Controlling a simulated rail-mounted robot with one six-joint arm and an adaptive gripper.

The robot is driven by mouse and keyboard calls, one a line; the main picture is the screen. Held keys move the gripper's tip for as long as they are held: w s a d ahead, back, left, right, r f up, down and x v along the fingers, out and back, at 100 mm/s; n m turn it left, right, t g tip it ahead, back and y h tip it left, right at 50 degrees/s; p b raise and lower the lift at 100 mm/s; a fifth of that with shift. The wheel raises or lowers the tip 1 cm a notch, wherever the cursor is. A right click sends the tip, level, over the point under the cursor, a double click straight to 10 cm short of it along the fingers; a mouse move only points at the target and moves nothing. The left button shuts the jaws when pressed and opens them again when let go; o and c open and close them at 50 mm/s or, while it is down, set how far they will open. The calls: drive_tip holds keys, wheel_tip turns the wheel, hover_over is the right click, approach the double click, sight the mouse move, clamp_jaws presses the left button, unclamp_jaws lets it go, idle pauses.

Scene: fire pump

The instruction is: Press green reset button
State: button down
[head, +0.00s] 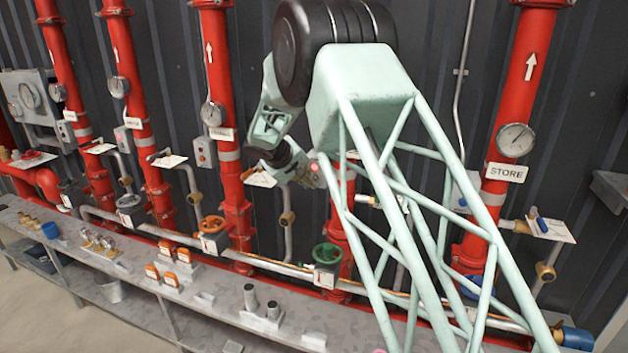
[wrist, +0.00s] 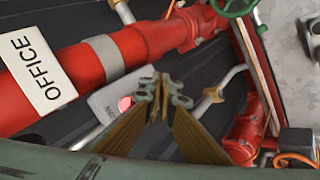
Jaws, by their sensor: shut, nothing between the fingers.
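A light grey control box (wrist: 108,100) with a glowing red round button (wrist: 126,103) is on the dark wall beside the red pipe with the OFFICE sign (wrist: 38,75). My gripper (wrist: 160,92) is shut and empty. Its fingertips overlap the right side of the box in the wrist view, and I cannot tell whether they touch it. I see no green button on the box; part of its face is hidden behind the fingers. In the head view my gripper (head: 296,168) is at the wall, close to a pinkish-red light (head: 314,168).
Several red vertical pipes with gauges (head: 516,140) and signs line the wall. A green handwheel valve (head: 327,254) is below my gripper, and an orange one (head: 213,225) is to its left. A grey shelf (head: 210,320) with loose fittings runs along the front.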

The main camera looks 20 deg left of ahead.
drive_tip(key=shift+w+b, duration=0.35)
drive_tip(key=shift+w, duration=0.55)
idle(2.1)
drive_tip(key=shift+s+b, duration=0.2)
drive_tip(key=shift+b, duration=0.1)
drive_tip(key=shift+s+b, duration=0.6)
drive_tip(key=shift+b, duration=0.1)
drive_tip(key=shift+s, duration=0.2)
drive_tip(key=shift+s+a+b, duration=0.15)
drive_tip(key=shift+s+b, duration=1)
drive_tip(key=shift+s, duration=0.05)
drive_tip(key=shift+s+a+b, duration=0.1)
drive_tip(key=shift+s+b, duration=1.05)
drive_tip(key=shift+s, duration=0.05)
